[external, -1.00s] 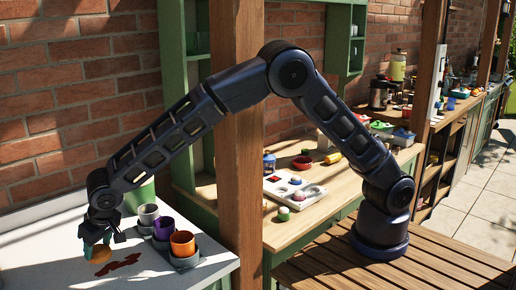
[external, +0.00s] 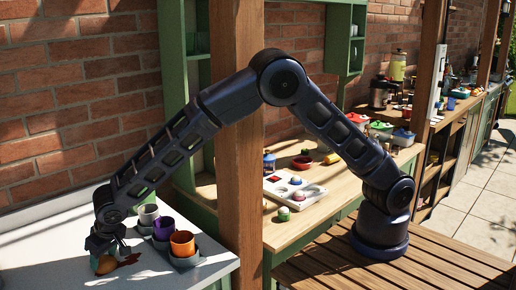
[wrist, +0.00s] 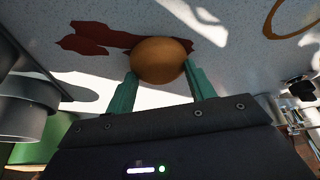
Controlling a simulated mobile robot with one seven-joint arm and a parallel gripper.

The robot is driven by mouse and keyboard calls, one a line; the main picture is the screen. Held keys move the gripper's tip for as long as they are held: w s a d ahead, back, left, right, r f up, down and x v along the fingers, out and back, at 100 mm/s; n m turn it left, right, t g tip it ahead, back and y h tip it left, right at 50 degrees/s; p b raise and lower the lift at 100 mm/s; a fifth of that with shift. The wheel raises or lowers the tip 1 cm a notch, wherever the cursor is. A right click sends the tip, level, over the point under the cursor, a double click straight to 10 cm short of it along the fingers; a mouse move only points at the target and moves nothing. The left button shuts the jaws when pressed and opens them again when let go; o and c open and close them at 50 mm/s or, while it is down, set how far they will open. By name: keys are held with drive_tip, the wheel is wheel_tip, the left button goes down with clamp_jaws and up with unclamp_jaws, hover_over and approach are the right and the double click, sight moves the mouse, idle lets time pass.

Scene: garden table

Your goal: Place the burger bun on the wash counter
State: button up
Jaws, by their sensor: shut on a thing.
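The burger bun (wrist: 158,60) is round and orange-brown. In the wrist view it sits between the two green fingertips of my gripper (wrist: 160,85), which is shut on it. In the external view the bun (external: 106,265) shows under my gripper (external: 104,250), low over the white speckled wash counter (external: 50,255). I cannot tell whether the bun touches the counter. A dark red stain (wrist: 95,38) on the counter lies beside and partly behind the bun.
A grey cup (external: 148,213), a purple cup (external: 163,228) and an orange cup (external: 182,243) stand in a row just right of my gripper. A wooden post (external: 238,150) stands beyond the counter. The counter's front left is clear.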

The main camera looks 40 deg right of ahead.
drive_tip(key=o, duration=1)
drive_tip(key=v, duration=1.2)
